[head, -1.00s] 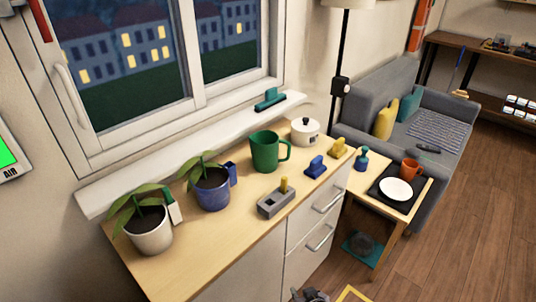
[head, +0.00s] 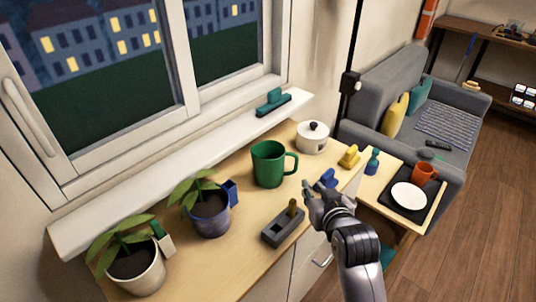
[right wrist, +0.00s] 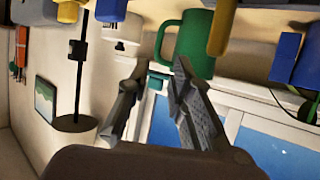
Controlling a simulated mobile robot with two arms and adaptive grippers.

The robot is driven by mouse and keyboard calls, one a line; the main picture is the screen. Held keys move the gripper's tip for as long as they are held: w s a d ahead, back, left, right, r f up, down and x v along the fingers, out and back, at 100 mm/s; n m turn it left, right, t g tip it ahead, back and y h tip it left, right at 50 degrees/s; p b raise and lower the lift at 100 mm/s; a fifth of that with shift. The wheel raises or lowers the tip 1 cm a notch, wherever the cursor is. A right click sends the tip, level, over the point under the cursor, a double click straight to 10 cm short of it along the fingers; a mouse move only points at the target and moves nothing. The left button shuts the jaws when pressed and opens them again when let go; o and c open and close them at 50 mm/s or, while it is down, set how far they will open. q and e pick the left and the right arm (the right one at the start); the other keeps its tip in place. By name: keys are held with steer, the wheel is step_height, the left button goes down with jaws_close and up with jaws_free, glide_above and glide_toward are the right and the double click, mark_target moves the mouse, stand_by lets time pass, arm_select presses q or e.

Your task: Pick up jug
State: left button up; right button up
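The green jug (head: 268,165) stands upright on the wooden cabinet top, its handle on the right side in the head view. My left gripper is not in view.
Close to the right gripper are a blue block (head: 327,178) and a grey slotted block with a yellow peg (head: 283,229). A white lidded pot (head: 312,138) stands behind the jug. Two potted plants (head: 207,210) stand left. A windowsill (head: 180,165) runs behind.

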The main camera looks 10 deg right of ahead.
glide_toward(297, 165)
steer(key=x, duration=0.5)
steer(key=shift+w+p, duration=0.25)
steer(key=shift+p, duration=0.1)
steer(key=shift+w, duration=0.15)
steer(key=shift+x, duration=2.6)
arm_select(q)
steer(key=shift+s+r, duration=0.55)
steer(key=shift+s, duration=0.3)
arm_select(e)
steer(key=shift+f, duration=0.15)
jaws_close()
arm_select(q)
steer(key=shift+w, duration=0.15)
